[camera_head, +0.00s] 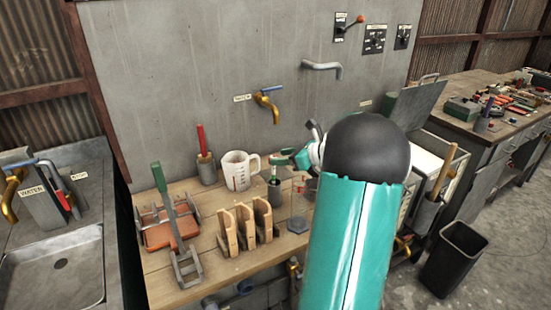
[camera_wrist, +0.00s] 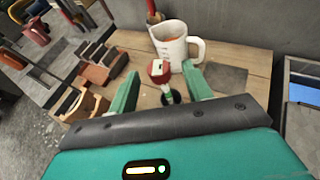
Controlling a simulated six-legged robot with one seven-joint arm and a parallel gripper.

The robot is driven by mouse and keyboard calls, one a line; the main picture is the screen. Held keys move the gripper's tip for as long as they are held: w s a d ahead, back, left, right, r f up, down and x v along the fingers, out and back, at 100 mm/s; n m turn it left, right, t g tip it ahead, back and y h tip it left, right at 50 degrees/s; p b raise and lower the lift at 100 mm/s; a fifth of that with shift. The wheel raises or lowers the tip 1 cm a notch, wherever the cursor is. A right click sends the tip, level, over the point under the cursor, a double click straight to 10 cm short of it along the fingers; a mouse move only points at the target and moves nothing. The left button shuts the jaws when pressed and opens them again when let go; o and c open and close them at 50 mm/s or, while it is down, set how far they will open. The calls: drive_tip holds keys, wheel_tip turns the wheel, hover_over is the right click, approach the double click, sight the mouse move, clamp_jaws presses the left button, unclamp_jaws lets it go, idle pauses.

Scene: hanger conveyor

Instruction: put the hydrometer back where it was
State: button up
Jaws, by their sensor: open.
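My gripper (camera_wrist: 160,75) is open, with its two green fingers spread over the wooden bench. In the wrist view, a slim upright piece with a red and white top (camera_wrist: 158,70) shows between the fingers, apart from both; it seems to be the hydrometer. Its lower part is white and green and meets a dark round holder (camera_wrist: 171,98). In the head view, a small green and white piece (camera_head: 274,178) stands in a dark holder left of my gripper (camera_head: 297,150). My arm hides part of the bench there.
A white measuring jug (camera_head: 236,171) stands just behind, close to the fingers; it also shows in the wrist view (camera_wrist: 172,46). Wooden racks (camera_head: 246,226), a red-handled tool in a cup (camera_head: 206,167) and an orange tray (camera_head: 166,234) occupy the bench's left. A black bin (camera_head: 455,258) stands right.

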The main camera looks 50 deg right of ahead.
drive_tip(key=v, duration=0.8)
drive_tip(key=w+a+r+n+g+y, duration=0.1)
drive_tip(key=a+n+g, duration=0.2)
drive_tip(key=a+n, duration=0.7)
drive_tip(key=w+a+r+n+g+y, duration=0.1)
drive_tip(key=w+a+r+n+g, duration=0.15)
drive_tip(key=a, duration=1.35)
drive_tip(key=s+a+f+n+g+h, duration=0.1)
drive_tip(key=s+a+n+h, duration=0.1)
drive_tip(key=s+a+n, duration=0.5)
drive_tip(key=s+a+f+n+g+h, duration=0.1)
drive_tip(key=s+a+n+h, duration=0.2)
drive_tip(key=s+a+n, duration=0.4)
drive_tip(key=a+n, duration=0.4)
drive_tip(key=n, duration=0.3)
drive_tip(key=shift+a, duration=0.25)
drive_tip(key=shift+s, duration=0.1)
